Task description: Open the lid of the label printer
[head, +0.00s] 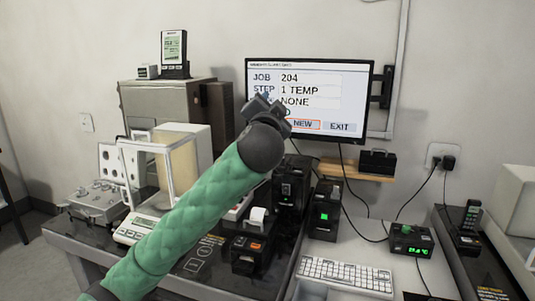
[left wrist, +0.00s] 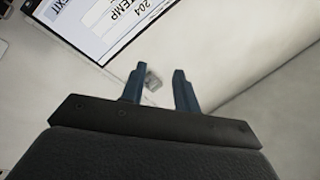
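A small black printer-like device (head: 248,252) with white paper showing at its top and an orange button stands on the dark table, below and right of my left forearm. It looks like the label printer, but I cannot be sure. Its top looks closed, though this is small. My left gripper (head: 265,104) is raised well above and behind it, in front of the monitor. In the left wrist view its two blue fingers (left wrist: 158,75) are apart with nothing between them. My right gripper is in neither view.
The monitor (head: 350,128) hangs on the wall. Two black devices, one (head: 290,190) behind the printer and one (head: 325,212) to its right, stand close by. A glass-sided balance (head: 130,230) is partly behind my left arm. A white keyboard (head: 345,274) lies in front.

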